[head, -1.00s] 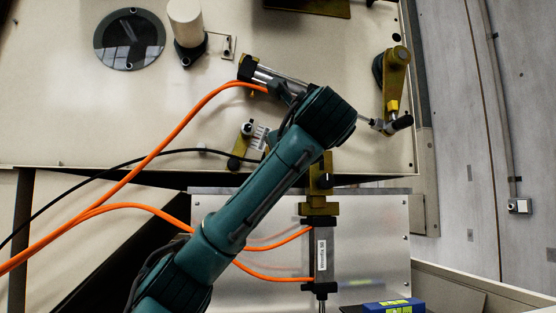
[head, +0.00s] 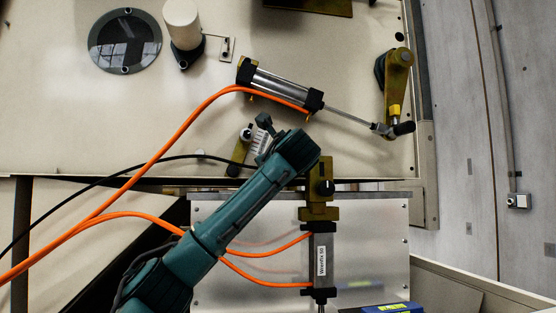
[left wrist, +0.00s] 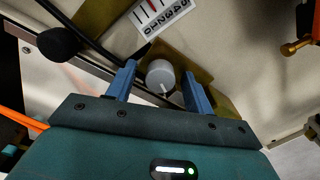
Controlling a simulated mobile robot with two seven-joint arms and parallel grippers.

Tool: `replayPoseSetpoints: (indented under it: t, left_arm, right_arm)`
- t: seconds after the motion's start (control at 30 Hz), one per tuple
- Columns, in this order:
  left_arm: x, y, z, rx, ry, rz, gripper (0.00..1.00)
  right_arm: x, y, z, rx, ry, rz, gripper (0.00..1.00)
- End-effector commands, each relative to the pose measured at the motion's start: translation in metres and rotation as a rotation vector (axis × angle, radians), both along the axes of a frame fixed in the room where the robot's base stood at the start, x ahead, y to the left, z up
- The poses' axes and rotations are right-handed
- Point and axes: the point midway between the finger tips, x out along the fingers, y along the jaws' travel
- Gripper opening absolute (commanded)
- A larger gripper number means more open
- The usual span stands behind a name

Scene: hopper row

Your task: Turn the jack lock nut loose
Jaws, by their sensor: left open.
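A round grey knob with a white mark, taken to be the jack lock nut (left wrist: 160,76), sits on a brass bracket (left wrist: 190,62) in the left wrist view. My left gripper (left wrist: 158,80) is open, with its two blue fingers on either side of the knob; I cannot tell whether they touch it. A white scale card (left wrist: 158,14) with a red mark and numbers lies just beyond. In the head view the bracket (head: 239,152) shows beside my left gripper (head: 264,139), and my arm hides part of that area. My right gripper is not in view.
A black round knob (left wrist: 58,43) stands left of the fingers. A pneumatic cylinder (head: 280,84) with orange hoses lies above the gripper, its rod reaching a brass lever (head: 398,75). A second cylinder (head: 321,258) is below right. A black cable (head: 130,168) runs in from the left.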

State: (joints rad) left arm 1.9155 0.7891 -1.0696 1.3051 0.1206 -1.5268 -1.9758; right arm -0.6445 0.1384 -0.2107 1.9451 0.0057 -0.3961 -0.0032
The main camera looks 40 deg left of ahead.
Motion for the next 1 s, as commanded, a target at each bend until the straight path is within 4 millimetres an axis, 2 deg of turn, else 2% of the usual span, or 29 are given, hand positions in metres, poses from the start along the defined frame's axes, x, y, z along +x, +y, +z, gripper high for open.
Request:
replayPoseSetpoints:
  t: [0.23, 0.77, 1.0]
  left_arm:
    - [0.0003, 0.0003, -0.0005, 0.000, 0.000, 0.000, 0.50]
    - [0.0000, -0.0001, -0.0003, 0.000, 0.000, 0.000, 0.07]
    - [0.0004, -0.0003, -0.0009, -0.015, -0.015, -0.001, 0.07]
  right_arm:
    - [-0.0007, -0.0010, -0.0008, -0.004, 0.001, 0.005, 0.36]
    - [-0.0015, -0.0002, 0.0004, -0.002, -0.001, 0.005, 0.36]
    - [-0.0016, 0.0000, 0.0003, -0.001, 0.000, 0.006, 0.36]
